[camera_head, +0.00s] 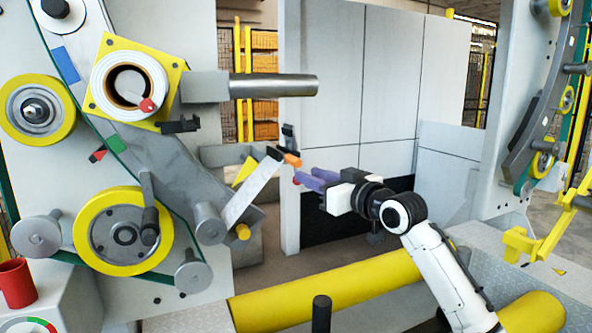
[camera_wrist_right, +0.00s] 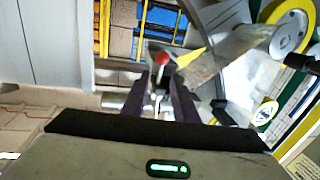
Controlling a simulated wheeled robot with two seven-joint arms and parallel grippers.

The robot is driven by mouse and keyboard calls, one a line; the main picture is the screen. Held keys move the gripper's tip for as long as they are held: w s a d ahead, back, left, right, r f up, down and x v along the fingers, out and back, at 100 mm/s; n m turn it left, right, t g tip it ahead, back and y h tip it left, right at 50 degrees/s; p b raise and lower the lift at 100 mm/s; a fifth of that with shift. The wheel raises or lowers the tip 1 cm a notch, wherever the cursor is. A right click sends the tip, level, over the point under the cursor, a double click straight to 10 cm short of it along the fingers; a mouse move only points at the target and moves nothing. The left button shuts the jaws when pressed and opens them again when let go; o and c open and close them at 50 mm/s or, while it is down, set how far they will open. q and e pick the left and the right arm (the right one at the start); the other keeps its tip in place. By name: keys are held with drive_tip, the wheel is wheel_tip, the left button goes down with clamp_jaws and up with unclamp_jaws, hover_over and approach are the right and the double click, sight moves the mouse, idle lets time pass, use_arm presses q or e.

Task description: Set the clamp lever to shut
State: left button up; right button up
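A lever with a red ball knob (camera_wrist_right: 162,60) and a thin pale rod shows in the right wrist view; I take it for the clamp lever. It lies between the two dark purple fingers of my right gripper (camera_wrist_right: 161,88), with gaps on both sides, so the gripper looks open. In the head view my right gripper (camera_head: 308,179) points left, and a small red part shows at its fingertips. The lever's rod is mostly hidden there, and I cannot tell its set position. My left gripper is not in view.
Another red-tipped handle (camera_head: 147,105) sits on the white roll at upper left. A grey bar (camera_head: 272,86) juts out above. A yellow roller (camera_head: 340,286) lies below my right arm.

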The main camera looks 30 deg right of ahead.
drive_tip(key=w, duration=0.4)
drive_tip(key=w+a, duration=0.1)
drive_tip(key=w, duration=0.1)
drive_tip(key=shift+w+p, duration=0.3)
drive_tip(key=shift+w, duration=0.1)
clamp_jaws()
idle(1.1)
